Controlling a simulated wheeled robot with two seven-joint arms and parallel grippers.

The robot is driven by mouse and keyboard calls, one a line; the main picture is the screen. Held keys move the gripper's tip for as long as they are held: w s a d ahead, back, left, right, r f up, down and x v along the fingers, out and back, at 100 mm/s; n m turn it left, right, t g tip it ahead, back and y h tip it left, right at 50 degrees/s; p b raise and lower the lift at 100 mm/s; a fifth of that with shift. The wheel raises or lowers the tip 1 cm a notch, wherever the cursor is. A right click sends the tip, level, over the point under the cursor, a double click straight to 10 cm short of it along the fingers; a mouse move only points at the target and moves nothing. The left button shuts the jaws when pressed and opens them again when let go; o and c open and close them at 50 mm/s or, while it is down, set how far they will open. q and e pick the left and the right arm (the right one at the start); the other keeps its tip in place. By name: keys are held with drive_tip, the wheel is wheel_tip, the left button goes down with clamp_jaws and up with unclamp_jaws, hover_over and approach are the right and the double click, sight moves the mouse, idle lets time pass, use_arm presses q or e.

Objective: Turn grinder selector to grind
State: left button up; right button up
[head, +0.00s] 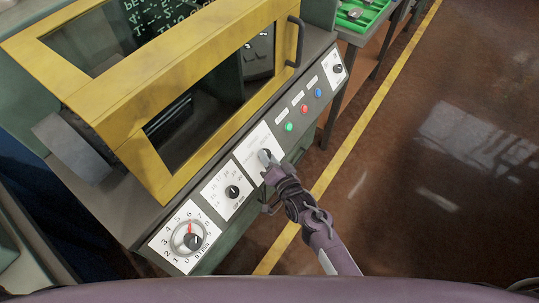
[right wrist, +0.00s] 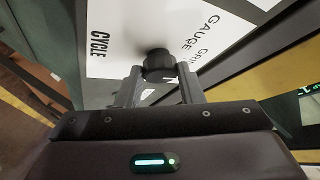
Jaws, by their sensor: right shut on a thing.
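The grinder selector is a small black knob (right wrist: 159,64) on a white plate (head: 258,142) in the sloping control panel. In the right wrist view the plate carries the words "CYCLE", "GAUGE" and a partly visible "GRI…". My right gripper (head: 267,157) reaches the plate from the front. In the right wrist view its two fingers (right wrist: 160,78) stand on either side of the knob and are shut on it. In the head view the gripper mostly covers the knob. I cannot tell which label the knob points at. My left gripper is not in view.
On the same panel are a large numbered dial (head: 194,241), another knob (head: 232,191), green (head: 289,127), red (head: 304,108) and blue (head: 318,92) buttons, and a far knob (head: 338,69). A yellow guard (head: 190,78) with a dark handle (head: 297,40) stands behind. The floor in front is clear.

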drive_tip(key=shift+m+h, duration=0.3)
drive_tip(key=shift+m, duration=0.1)
drive_tip(key=o, duration=1)
drive_tip(key=v, duration=0.7)
drive_tip(key=shift+s, duration=0.35)
drive_tip(key=shift+d+r, duration=0.1)
drive_tip(key=shift+d, duration=0.05)
